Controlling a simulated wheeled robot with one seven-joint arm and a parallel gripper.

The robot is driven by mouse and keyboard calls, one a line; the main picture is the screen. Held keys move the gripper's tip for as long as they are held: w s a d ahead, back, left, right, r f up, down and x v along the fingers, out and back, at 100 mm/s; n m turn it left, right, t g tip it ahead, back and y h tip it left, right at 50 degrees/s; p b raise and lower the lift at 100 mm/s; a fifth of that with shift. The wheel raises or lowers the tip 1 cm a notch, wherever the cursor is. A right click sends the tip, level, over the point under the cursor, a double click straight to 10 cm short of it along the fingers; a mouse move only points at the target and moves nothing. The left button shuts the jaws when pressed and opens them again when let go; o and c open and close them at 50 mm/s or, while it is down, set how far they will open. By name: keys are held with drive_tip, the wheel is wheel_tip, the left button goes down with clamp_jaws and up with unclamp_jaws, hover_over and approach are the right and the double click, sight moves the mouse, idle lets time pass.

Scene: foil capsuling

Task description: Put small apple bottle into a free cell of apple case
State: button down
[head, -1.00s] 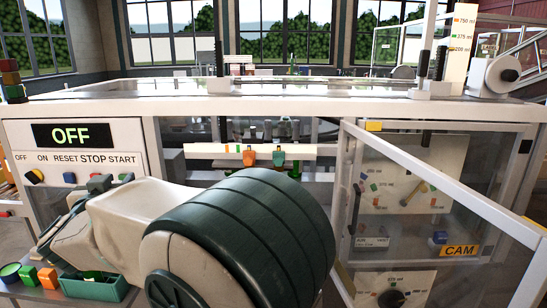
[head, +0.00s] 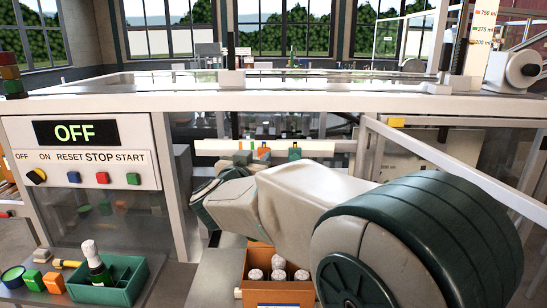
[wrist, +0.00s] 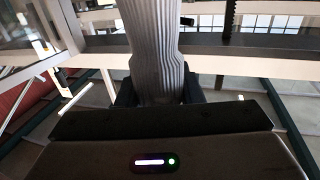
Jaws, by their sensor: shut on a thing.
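In the wrist view my gripper (wrist: 160,92) is shut on a pale grey, ridged, foil-like piece (wrist: 152,45), which looks like a bottle's foil-covered neck. The rest of the held thing is hidden. In the head view my arm reaches left across the middle, and its end is mostly hidden behind its own links. An orange case (head: 256,291) stands at the bottom centre with several silver-capped bottles (head: 278,262) in it. I cannot read its label, and my arm hides its right side. A dark bottle with a white foil top (head: 95,262) stands upright at the green tray (head: 128,291).
A control panel (head: 82,150) reading OFF stands at left. The machine's white frame (head: 300,101) crosses above my arm, and an open white-framed door (head: 440,158) is at right.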

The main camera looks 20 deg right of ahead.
drive_tip(key=shift+d+r, duration=0.1)
idle(0.4)
drive_tip(key=shift+f+b, duration=1.9)
drive_tip(key=shift+f, duration=1.1)
drive_tip(key=shift+r+p, duration=0.1)
drive_tip(key=shift+p, duration=0.4)
